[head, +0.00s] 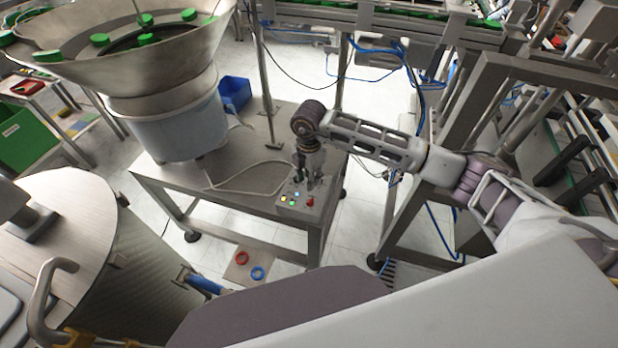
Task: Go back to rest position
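My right arm reaches in from the right across the steel table (245,195). My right gripper (309,182) points down over the small control box (301,197) at the table's front right corner. The box has lit yellow, green and blue buttons and a red knob (310,201). The gripper's dark fingers are small here and overlap the box, so I cannot tell whether they are open, shut or touching it. No held object shows. My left gripper is not in view.
A steel bowl feeder (130,60) with green caps stands on the table's left, beside a blue bin (235,92). A metal frame (480,95) and conveyor stand close to my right arm. A round-topped drum (65,225) is at lower left. Red and blue rings (258,273) lie below the table.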

